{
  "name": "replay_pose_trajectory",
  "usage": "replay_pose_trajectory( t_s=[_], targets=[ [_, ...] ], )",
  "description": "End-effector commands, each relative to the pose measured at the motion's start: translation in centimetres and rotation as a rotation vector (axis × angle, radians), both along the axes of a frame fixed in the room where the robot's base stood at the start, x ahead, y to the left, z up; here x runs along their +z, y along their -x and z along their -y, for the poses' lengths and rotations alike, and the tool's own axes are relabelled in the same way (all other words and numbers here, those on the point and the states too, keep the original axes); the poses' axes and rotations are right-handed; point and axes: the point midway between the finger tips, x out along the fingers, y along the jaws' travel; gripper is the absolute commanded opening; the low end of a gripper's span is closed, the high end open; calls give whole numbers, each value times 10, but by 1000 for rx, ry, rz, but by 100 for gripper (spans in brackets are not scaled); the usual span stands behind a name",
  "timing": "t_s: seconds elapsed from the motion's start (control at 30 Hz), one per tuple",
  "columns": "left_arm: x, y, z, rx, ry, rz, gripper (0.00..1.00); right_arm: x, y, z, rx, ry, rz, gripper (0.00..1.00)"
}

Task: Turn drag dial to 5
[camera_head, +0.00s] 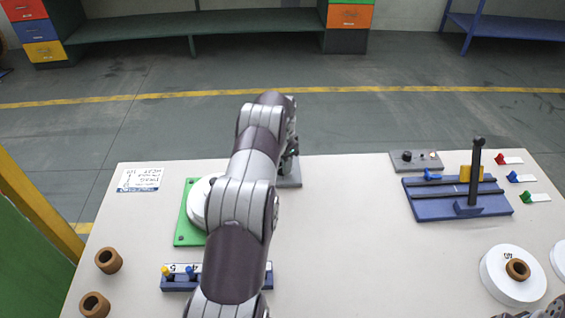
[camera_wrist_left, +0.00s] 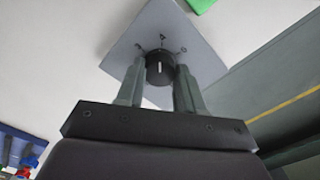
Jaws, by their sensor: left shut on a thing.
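The drag dial is a round black knob (camera_wrist_left: 160,68) with a white pointer line, on a grey square plate (camera_wrist_left: 122,48) with small marks around it, in the left wrist view. The numbers are too small to read. My left gripper (camera_wrist_left: 161,72) has its fingers on either side of the knob and is shut on it. In the head view my left arm covers the dial; only part of the grey plate (camera_head: 291,178) shows beside the left gripper (camera_head: 290,150). A dark bit of my right arm or gripper shows at the bottom right corner; its jaws cannot be made out.
A green plate (camera_head: 187,228) with a white disc (camera_head: 198,203) and a blue numbered block (camera_head: 178,284) lie left of the arm. A blue fixture with an upright black lever (camera_head: 477,165) stands at right. The table's middle right (camera_head: 350,235) is clear.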

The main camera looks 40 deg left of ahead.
Motion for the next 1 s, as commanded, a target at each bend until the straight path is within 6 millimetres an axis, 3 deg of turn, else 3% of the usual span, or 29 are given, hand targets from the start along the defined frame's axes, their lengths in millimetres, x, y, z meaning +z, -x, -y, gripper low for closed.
replay_pose_trajectory(
  t_s=[0.6,1.0],
  targets=[
    [2,-1,-1,-576,-3,5,6,1,0,0,0,0,0,41],
    [2,-2,-1,-849,-4,5,6,1,0,0,0,0,0,41]
  ],
)
